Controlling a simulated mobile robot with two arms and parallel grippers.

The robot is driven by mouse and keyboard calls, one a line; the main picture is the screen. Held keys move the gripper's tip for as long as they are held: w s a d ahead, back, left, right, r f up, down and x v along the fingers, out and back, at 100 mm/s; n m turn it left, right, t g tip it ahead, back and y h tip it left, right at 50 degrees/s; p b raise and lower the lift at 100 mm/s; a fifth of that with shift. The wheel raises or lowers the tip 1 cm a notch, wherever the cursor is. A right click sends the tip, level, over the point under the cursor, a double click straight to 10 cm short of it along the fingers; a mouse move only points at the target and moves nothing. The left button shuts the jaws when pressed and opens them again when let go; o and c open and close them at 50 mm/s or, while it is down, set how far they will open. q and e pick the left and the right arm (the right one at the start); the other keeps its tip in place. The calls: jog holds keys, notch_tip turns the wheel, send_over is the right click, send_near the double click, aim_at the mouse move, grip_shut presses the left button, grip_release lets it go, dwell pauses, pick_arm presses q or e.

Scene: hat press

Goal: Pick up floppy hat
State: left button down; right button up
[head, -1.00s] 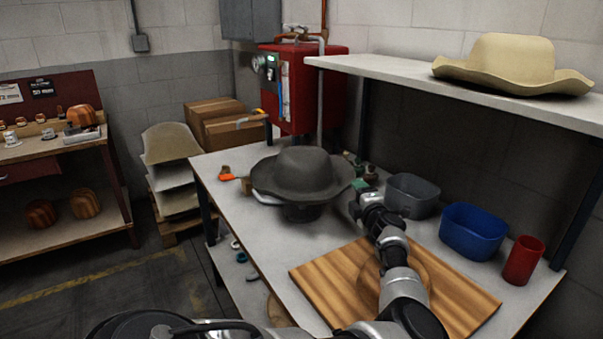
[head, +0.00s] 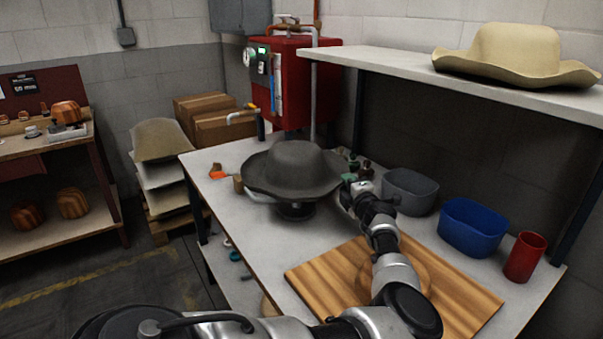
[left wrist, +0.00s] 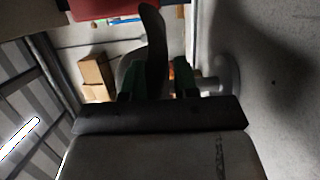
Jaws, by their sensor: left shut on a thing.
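The grey floppy hat (head: 294,166) sits over a dark round support (head: 295,210) on the white workbench (head: 240,240). My left gripper (head: 348,188) reaches up to the right side of its brim. In the left wrist view, the two green-padded fingers of this gripper (left wrist: 157,82) are shut on the dark brim (left wrist: 154,40), which stands up between them. I cannot tell whether the hat is clear of its support. My right gripper is out of view.
A grey bin (head: 410,192), a blue bin (head: 472,228) and a red cup (head: 525,257) stand right of my arm. A wooden board (head: 330,285) lies in front. A tan hat (head: 515,55) rests on the shelf (head: 400,62) above. A red machine (head: 295,85) stands behind.

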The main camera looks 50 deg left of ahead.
pick_arm(q)
notch_tip(320, 180, up, 20)
jog(key=p, duration=1.1)
dwell(0.5)
